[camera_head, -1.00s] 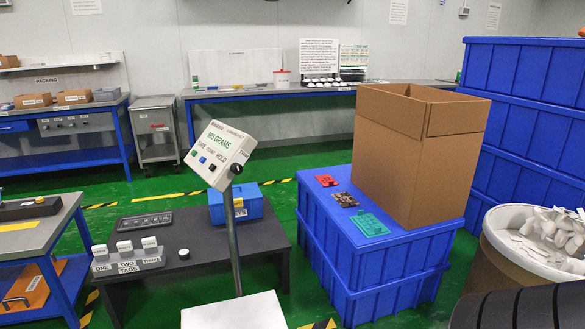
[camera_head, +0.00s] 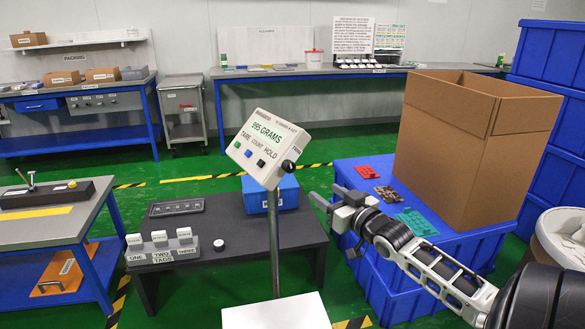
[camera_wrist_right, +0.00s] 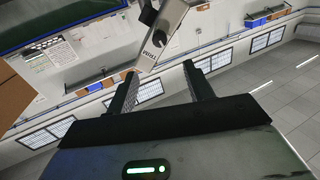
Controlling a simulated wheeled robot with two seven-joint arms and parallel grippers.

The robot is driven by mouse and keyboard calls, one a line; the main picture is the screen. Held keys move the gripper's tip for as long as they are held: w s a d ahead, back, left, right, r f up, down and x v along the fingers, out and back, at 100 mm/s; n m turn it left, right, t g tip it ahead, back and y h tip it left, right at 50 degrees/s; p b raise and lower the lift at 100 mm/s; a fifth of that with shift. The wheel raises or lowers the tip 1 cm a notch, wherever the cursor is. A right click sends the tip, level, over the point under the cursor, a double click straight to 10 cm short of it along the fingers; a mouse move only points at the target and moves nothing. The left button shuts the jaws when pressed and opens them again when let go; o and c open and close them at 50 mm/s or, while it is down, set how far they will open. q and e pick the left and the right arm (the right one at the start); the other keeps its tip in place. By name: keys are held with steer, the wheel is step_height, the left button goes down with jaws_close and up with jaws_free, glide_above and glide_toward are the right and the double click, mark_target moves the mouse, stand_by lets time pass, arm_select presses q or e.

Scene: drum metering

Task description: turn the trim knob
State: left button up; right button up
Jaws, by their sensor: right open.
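The trim knob (camera_head: 288,166) is a small black knob on the right side of the white scale display (camera_head: 266,143), which stands on a grey post and reads 995 GRAMS. My right gripper (camera_head: 327,210) is open and empty, lower and to the right of the knob, apart from it. In the right wrist view its two fingers (camera_wrist_right: 160,72) are spread, with the display's TRIM-labelled side (camera_wrist_right: 172,30) beyond them. My left gripper is out of view.
The post (camera_head: 273,240) rises from a white scale plate (camera_head: 277,312). Blue crates (camera_head: 360,255) with a cardboard box (camera_head: 470,140) stand to the right, behind my right arm.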

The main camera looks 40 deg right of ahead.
mark_target(291, 168)
steer(key=w, duration=0.5)
steer(key=w+d+b, duration=0.1)
steer(key=w, duration=0.4)
steer(key=w+d+b, duration=0.1)
steer(key=w, duration=0.4)
steer(key=shift+w+d, duration=0.25)
steer(key=shift+w, duration=0.05)
